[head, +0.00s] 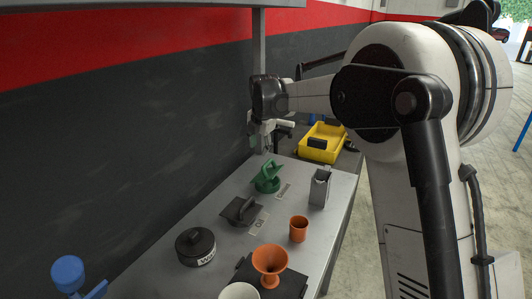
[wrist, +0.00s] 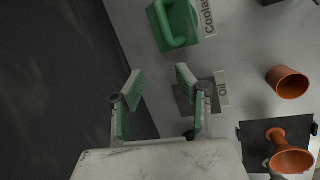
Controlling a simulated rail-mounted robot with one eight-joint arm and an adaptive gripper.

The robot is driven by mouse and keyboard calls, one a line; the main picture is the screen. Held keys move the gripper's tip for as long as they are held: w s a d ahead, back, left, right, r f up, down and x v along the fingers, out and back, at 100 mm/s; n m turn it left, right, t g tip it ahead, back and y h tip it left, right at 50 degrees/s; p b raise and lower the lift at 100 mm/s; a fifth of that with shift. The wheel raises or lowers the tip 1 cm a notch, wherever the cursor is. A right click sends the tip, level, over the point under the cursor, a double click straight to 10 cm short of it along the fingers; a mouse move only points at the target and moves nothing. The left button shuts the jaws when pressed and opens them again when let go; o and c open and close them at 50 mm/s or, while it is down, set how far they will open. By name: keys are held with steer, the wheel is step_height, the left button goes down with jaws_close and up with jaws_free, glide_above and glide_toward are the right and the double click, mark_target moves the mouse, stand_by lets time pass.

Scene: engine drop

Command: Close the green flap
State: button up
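The green flap (head: 269,172) is tilted up above its round green base on the grey table, beside the Coolant label (head: 284,190). In the wrist view the green flap (wrist: 172,24) shows at the top with its handle, partly cut off by the frame edge. My gripper (head: 266,147) is above the far end of the table, higher than the flap. In the wrist view my gripper (wrist: 160,83) is open, with nothing between its fingers and the flap apart from them.
A grey flap (head: 241,210) by the Oil label and a black cap (head: 195,246) stand nearer. An orange cup (head: 299,229), an orange funnel (head: 270,262) and a metal can (head: 319,188) are on the right. A yellow bin (head: 320,150) lies beyond. The dark wall is close on the left.

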mark_target(266, 163)
steer(key=w+f, duration=0.1)
steer(key=f, duration=0.2)
steer(key=w+d+f+n+h+p, duration=0.1)
steer(key=w+f, duration=0.1)
steer(key=f, duration=0.1)
steer(key=w+d+f+n+h+p, duration=0.1)
steer(key=w+f, duration=0.1)
steer(key=f, duration=0.2)
steer(key=shift+w+d, duration=0.2)
steer(key=shift+d, duration=0.05)
stand_by(0.3)
jaws_close()
